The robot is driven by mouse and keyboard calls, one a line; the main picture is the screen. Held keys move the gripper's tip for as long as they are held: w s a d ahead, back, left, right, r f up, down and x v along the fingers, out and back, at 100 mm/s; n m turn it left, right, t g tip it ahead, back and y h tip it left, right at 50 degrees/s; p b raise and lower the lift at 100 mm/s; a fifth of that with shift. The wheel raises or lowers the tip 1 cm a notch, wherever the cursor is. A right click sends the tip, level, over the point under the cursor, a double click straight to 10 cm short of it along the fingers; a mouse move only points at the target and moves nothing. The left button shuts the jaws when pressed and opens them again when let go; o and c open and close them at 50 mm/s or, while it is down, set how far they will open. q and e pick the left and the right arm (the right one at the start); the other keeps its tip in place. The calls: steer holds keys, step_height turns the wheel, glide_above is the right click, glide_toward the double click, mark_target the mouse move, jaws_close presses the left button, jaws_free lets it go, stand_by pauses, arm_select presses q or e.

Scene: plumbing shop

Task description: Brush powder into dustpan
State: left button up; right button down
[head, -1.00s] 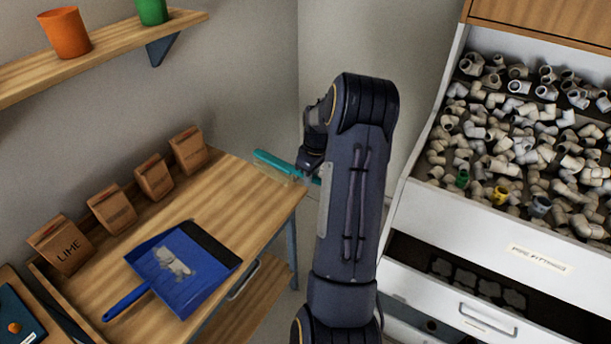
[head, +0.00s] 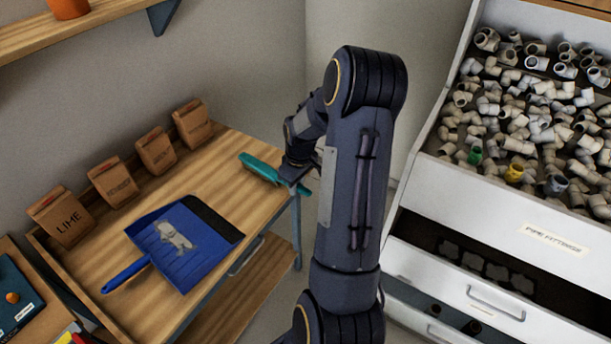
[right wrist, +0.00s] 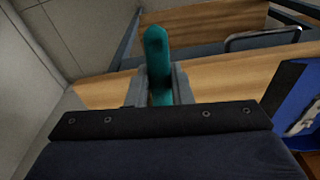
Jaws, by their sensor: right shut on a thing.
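The blue dustpan (head: 205,250) lies on the wooden bench top, its handle toward the lower left and its dark front edge toward the upper right. A pale grey patch of powder (head: 176,236) shows on the dustpan. My right gripper (head: 288,174) is shut on a teal-handled brush (head: 258,166) over the right end of the bench, apart from the dustpan. In the right wrist view the teal handle (right wrist: 157,52) stands between the fingers; the bristles are hidden. Part of the dustpan (right wrist: 298,140) shows there at the right edge. My left gripper is not in view.
Several brown paper bags, one a lime bag (head: 64,214), stand along the bench's back edge. A wooden shelf (head: 110,15) hangs above. At right stands a white cabinet (head: 480,235) of pipe fittings with an open drawer. The bench top (head: 235,185) behind the dustpan is clear.

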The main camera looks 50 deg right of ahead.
steer(key=a+b, duration=0.2)
steer(key=a, duration=0.7)
steer(key=a+b, duration=0.2)
steer(key=a, duration=0.8)
steer(key=a+b, duration=0.2)
steer(key=a, duration=0.7)
steer(key=shift+w+a+r, duration=0.2)
steer(key=shift+w, duration=0.1)
steer(key=d+r+p, duration=0.6)
steer(key=r+p, duration=0.2)
steer(key=r, duration=0.1)
steer(key=shift+d, duration=0.2)
steer(key=shift+d+r, duration=0.1)
